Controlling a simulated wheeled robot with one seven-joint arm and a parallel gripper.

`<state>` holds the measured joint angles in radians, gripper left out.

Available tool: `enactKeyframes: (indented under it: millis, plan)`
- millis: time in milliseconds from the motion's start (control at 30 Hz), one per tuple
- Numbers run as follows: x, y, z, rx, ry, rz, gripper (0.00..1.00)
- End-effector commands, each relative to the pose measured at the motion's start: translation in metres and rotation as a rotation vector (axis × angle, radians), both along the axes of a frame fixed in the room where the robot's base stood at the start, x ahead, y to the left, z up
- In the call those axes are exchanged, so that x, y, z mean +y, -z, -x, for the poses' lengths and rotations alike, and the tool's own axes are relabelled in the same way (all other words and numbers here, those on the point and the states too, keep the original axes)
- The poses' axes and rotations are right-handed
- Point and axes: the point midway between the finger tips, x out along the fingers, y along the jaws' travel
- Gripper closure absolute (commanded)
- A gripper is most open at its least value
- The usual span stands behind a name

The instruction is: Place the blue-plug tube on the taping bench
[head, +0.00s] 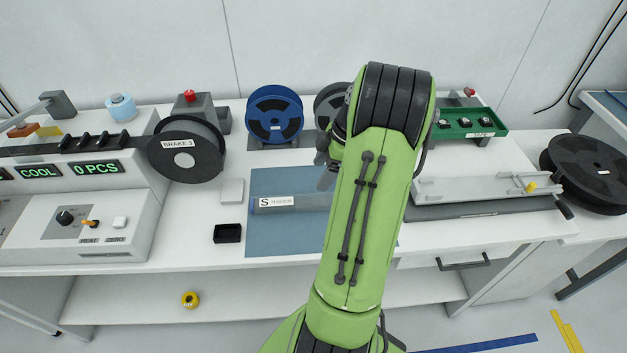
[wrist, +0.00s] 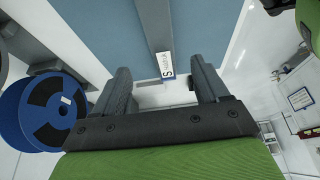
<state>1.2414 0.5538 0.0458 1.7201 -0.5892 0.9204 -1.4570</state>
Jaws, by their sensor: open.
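A long grey tube (head: 311,201) with a white label marked S lies on a blue mat (head: 275,233) on the white bench (head: 195,200). My gripper (head: 326,172) is open and empty, mostly hidden by my arm in the head view. In the wrist view my gripper (wrist: 160,66) has its fingers apart, one each side of the label, with no contact visible.
A blue reel (head: 274,103) stands behind the mat, and a dark reel marked BRAKE 3 (head: 186,160) stands to its left. A small black box (head: 227,233) sits left of the mat. At right are a rail with a yellow piece (head: 530,187), a green tray (head: 490,121) and a black reel (head: 590,170).

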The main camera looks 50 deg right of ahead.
Motion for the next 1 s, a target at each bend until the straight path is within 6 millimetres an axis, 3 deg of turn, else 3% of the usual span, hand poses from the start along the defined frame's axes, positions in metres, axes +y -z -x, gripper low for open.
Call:
enactKeyframes:
  millis: [233, 333, 433, 567, 700, 800, 900, 1000]
  plan:
    - [-0.002, -0.010, 0.003, 0.002, 0.001, 0.000, 0.26]
    - [0.015, -0.023, -0.009, 0.018, 0.012, 0.014, 0.26]
    - [0.063, -0.056, -0.031, 0.060, 0.072, 0.051, 0.26]
    - [0.152, -0.100, -0.040, 0.091, 0.215, 0.106, 0.26]
    - [0.239, -0.131, -0.013, 0.048, 0.395, 0.129, 0.26]
    - [0.283, -0.140, 0.022, -0.012, 0.523, 0.096, 0.26]
    - [0.306, -0.139, 0.054, -0.063, 0.626, 0.035, 0.26]
    - [0.314, -0.135, 0.073, -0.088, 0.692, -0.017, 0.26]
